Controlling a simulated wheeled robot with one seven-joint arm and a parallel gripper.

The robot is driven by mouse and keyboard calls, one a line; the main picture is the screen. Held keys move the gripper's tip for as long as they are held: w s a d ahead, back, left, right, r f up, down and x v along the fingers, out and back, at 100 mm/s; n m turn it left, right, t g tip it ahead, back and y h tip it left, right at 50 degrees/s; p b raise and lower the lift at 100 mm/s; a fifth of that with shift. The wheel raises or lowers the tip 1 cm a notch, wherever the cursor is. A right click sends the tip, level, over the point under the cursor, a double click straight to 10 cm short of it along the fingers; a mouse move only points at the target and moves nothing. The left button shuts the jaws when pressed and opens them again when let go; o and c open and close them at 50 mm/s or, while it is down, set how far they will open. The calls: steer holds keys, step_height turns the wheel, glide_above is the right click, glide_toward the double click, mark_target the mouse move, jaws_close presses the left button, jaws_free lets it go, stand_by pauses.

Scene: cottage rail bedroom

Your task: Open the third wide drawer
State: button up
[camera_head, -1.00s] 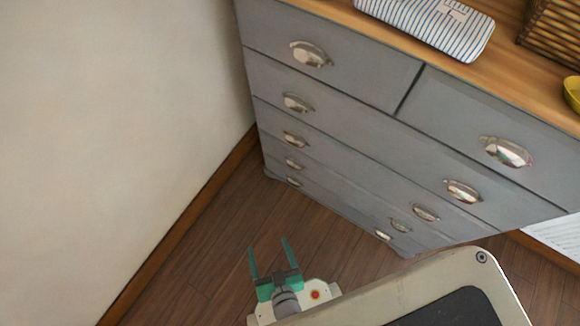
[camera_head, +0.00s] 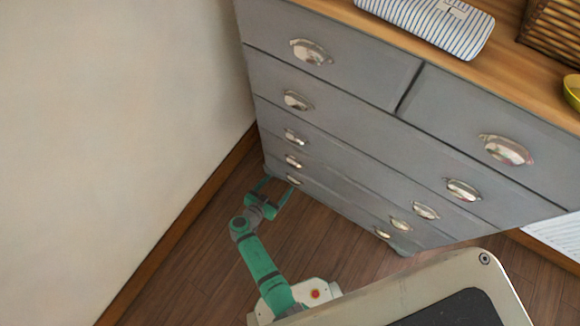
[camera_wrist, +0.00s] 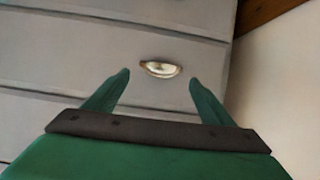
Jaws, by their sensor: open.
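The grey dresser (camera_head: 345,100) has two short drawers on top and several wide drawers below. The third wide drawer shows its left cup handle (camera_head: 293,161) and right cup handle (camera_head: 400,223) in the head view; all drawers look shut. My gripper (camera_head: 277,187) is open and empty, low at the dresser's left end, by the lowest left handles. In the wrist view, a metal cup handle (camera_wrist: 160,69) lies ahead, between and beyond the fingertips (camera_wrist: 159,76), with no contact visible. I cannot tell for certain which drawer that handle belongs to.
A plain wall (camera_head: 110,120) with a wooden skirting board (camera_head: 190,222) stands close to the left. The wooden floor (camera_head: 330,245) in front of the dresser is clear. A striped case (camera_head: 425,22), a basket and a yellow bowl are on the dresser top.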

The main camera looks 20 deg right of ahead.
mark_target(292, 165)
steer(key=shift+m+h, duration=0.3)
steer(key=x, duration=0.4)
steer(key=r+x, duration=0.1)
steer(key=x, duration=0.2)
steer(key=w+x, duration=0.1)
steer(key=x, duration=0.3)
steer(key=shift+w+d, duration=0.1)
steer(key=shift+w, duration=0.2)
